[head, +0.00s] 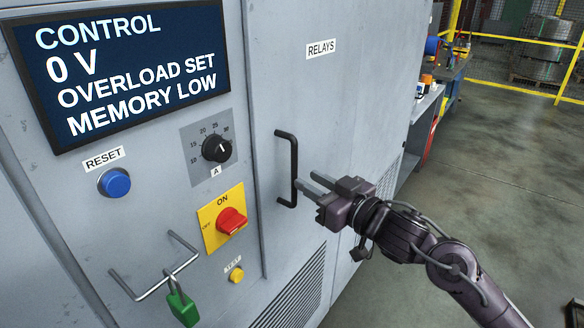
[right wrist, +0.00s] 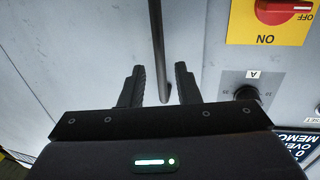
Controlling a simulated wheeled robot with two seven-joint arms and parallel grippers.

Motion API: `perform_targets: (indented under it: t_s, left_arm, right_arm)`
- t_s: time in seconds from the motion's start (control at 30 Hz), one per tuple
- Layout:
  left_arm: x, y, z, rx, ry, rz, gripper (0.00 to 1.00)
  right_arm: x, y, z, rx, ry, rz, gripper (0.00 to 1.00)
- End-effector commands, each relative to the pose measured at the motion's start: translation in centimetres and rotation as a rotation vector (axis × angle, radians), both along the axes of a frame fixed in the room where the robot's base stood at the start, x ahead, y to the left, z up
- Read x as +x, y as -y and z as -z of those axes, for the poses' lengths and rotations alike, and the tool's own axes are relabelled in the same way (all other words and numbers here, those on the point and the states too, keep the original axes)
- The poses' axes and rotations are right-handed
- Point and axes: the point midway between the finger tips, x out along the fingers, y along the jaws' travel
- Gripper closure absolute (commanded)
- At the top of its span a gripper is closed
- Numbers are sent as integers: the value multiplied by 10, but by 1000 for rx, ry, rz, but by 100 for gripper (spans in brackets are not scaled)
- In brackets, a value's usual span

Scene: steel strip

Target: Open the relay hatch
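The relay hatch (head: 330,110) is a grey cabinet door labelled RELAYS, and it looks shut. Its black upright bar handle (head: 293,170) stands near the door's left edge. My right gripper (head: 311,187) is open beside the lower part of the handle, coming from the right. In the right wrist view the handle (right wrist: 158,50) reaches down between the two open fingers (right wrist: 158,85), with a gap on each side. I cannot tell how far the handle is inside the fingers. My left gripper is not in view.
Left of the hatch are a display (head: 125,70), a blue reset button (head: 115,183), a dial (head: 216,149), a red switch (head: 231,220) on a yellow plate, and a green padlock (head: 182,308) on a metal hasp. A workbench (head: 425,115) stands behind right. The floor (head: 490,190) at right is open.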

Motion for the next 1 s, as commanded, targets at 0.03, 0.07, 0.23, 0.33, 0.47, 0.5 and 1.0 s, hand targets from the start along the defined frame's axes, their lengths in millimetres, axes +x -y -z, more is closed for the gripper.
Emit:
perform_targets:
  t_s: [0.03,0.07,0.23,0.33,0.47,0.5,1.0]
  left_arm:
    - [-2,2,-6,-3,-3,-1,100]
    - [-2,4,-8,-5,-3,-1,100]
    - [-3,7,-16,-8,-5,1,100]
    - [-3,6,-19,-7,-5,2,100]
    - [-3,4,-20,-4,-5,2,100]
    - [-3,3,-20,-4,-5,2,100]
    - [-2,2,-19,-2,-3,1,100]
  right_arm:
    - [7,-7,-5,2,1,-1,71]
    - [11,-10,-5,4,-1,0,71]
    - [30,-27,-4,1,0,1,71]
    - [37,-34,-2,1,0,1,71]
    - [41,-38,-1,-1,1,1,71]
    - [41,-38,-1,-1,1,1,71]
    - [41,-38,0,-1,1,1,100]
